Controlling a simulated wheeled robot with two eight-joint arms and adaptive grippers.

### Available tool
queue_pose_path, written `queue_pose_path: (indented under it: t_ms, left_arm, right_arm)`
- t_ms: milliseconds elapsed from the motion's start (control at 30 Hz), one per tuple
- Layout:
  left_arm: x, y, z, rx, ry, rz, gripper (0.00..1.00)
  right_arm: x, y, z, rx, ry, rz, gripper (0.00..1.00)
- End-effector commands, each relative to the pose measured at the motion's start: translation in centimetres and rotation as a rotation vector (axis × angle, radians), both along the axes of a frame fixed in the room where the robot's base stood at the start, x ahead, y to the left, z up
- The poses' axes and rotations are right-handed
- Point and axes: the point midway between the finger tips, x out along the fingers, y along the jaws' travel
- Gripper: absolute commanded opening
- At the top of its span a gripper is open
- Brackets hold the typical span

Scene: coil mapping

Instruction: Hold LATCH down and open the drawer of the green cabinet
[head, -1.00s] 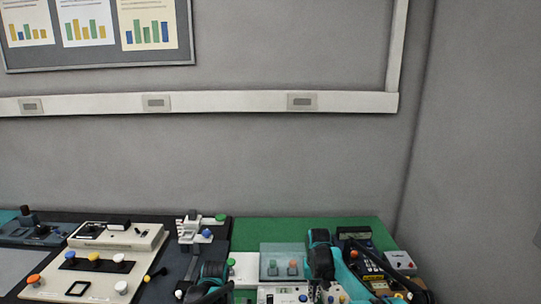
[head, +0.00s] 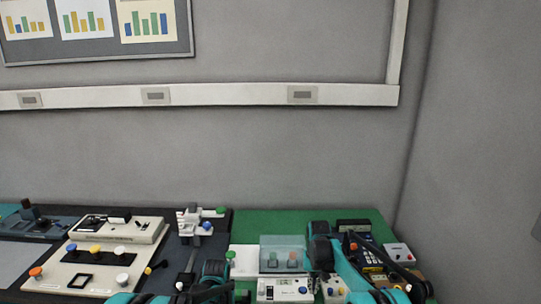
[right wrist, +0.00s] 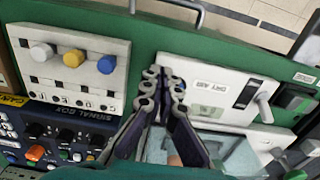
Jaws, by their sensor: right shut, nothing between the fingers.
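My right gripper (right wrist: 164,82) is shut and empty in the right wrist view, its fingertips over the green surface (right wrist: 145,30) between two white panels. In the head view its dark wrist and teal arm (head: 345,268) stand over the green mat at the right; the fingertips are hard to make out there. My left gripper is low in the head view as a dark and teal shape (head: 212,283), its fingers unclear. I cannot pick out a green cabinet with a drawer, and I can read no LATCH label.
In the right wrist view a panel with white, blue and yellow knobs (right wrist: 85,65) is left, and a white DRY AIR panel (right wrist: 215,88) with a lever is right. A blue signal box (right wrist: 75,130) is lower left. A clear cover (head: 283,255) stands on the mat.

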Motion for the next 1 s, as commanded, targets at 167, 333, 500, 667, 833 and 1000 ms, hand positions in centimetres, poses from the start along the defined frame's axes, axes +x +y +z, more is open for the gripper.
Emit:
queue_pose_path:
  t_ms: [167,333,500,667,833,1000]
  left_arm:
    - [-0.02,0.00,-0.49,0.000,0.000,0.000,0.00]
    - [-0.03,0.00,-0.70,0.000,0.000,0.000,0.00]
    - [-0.03,0.00,-0.70,0.000,0.000,0.000,0.00]
    - [-0.03,-0.01,-0.76,0.000,0.000,0.000,0.00]
    - [-0.02,-0.01,-0.86,0.000,0.000,0.000,0.00]
    - [-0.02,-0.01,-0.85,0.000,0.000,0.000,0.00]
  right_arm:
    - [0.00,0.00,-0.01,0.000,0.000,0.000,0.00]
    - [0.00,0.00,-0.01,0.000,0.000,0.000,0.00]
    - [0.00,0.00,-0.01,0.000,0.000,0.000,0.00]
    - [0.00,0.00,-0.01,0.000,0.000,0.000,0.00]
    - [0.00,0.00,-0.01,0.000,0.000,0.000,0.00]
    - [0.00,0.00,-0.01,0.000,0.000,0.000,0.26]
